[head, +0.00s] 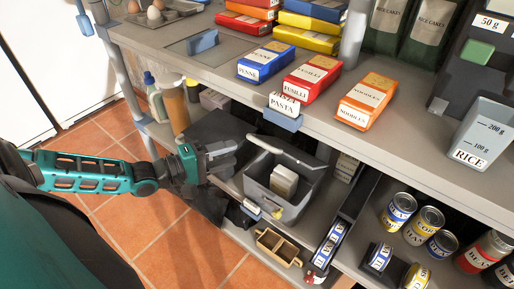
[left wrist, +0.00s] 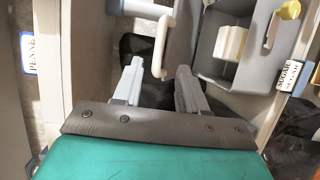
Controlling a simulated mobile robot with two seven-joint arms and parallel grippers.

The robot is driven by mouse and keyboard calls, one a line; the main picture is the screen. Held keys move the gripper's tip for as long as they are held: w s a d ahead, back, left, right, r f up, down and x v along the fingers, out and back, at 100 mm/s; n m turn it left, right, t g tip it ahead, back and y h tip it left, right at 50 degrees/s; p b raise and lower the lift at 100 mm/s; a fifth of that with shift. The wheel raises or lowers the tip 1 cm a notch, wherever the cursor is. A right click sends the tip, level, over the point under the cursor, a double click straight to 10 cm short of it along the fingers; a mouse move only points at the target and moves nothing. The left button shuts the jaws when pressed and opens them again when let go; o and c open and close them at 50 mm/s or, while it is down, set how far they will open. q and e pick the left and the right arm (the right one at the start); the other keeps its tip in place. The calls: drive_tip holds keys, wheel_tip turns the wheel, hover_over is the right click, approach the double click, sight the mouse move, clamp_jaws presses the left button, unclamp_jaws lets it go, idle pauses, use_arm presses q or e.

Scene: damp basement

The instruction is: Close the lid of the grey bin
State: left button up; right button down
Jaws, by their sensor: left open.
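The grey bin (head: 309,190) stands on the lower shelf with its top open and a pale block inside. It also shows in the wrist view (left wrist: 212,58). Its lid (head: 281,150) appears raised at the back edge, seen nearly edge-on. A pale bar handle (left wrist: 161,45) shows on the lid's far side in the wrist view. My left gripper (head: 234,157) is open and empty, just left of the bin. In the wrist view the left gripper (left wrist: 159,82) has its fingers apart, with the handle ahead between them, not gripped. My right gripper is not in view.
The upper shelf (head: 225,52) overhangs behind the bin and carries pasta boxes. A small brown divided box (head: 278,247) is in front of the bin. Several cans (head: 398,210) stand at the right. Bottles (head: 157,98) stand at the left. The tiled floor (head: 185,255) is open.

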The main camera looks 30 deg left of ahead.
sight(260, 145)
use_arm(q)
drive_tip(key=shift+b+x, duration=1.15)
drive_tip(key=shift+x, duration=3.35)
clamp_jaws()
